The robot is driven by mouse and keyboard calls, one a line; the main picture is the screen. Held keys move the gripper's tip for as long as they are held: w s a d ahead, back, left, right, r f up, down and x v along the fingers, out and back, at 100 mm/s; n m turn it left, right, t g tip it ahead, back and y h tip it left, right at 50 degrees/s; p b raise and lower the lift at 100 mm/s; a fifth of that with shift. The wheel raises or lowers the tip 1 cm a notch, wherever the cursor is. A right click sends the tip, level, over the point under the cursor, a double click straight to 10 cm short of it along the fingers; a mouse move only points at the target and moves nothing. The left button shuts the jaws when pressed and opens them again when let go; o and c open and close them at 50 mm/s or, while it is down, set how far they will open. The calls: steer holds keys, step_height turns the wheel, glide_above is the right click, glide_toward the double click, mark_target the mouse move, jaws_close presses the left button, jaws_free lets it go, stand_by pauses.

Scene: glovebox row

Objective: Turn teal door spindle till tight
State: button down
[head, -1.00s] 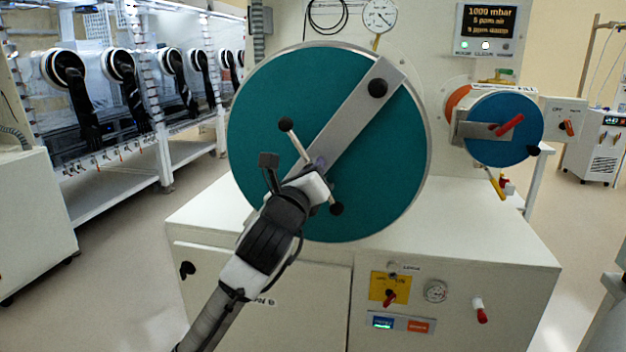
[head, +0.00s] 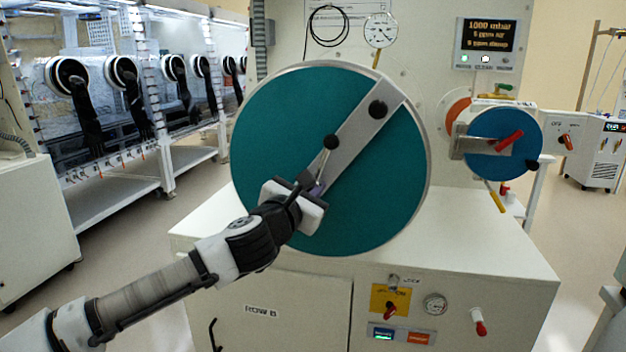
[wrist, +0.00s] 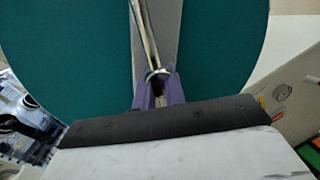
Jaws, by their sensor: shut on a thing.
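The large round teal door (head: 380,170) faces me in the head view, with a grey metal bar (head: 358,131) running diagonally across it. The spindle's T-handle (head: 324,160) is at the door's centre, with one black ball end (head: 331,142) showing at the upper right end of its rod. Its other end is hidden by my gripper. My gripper (head: 315,188) reaches in from the lower left. In the wrist view, its purple fingers (wrist: 156,92) are shut around the metal spindle (wrist: 147,40) in front of the bar.
A smaller blue round door (head: 490,150) with a red handle (head: 508,141) is to the right. A white cabinet (head: 300,290) with a yellow-plated valve and gauge stands below. Gloveboxes with black gloves (head: 86,120) line the left. Open floor shows on both sides.

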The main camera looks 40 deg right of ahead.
steer(key=shift+m+p, duration=0.55)
steer(key=shift+m, duration=0.45)
steer(key=c, duration=1.5)
jaws_free()
steer(key=shift+c, duration=0.2)
steer(key=b+v, duration=0.2)
steer(key=v, duration=1.2)
steer(key=shift+r, duration=0.25)
steer(key=shift+w, duration=0.15)
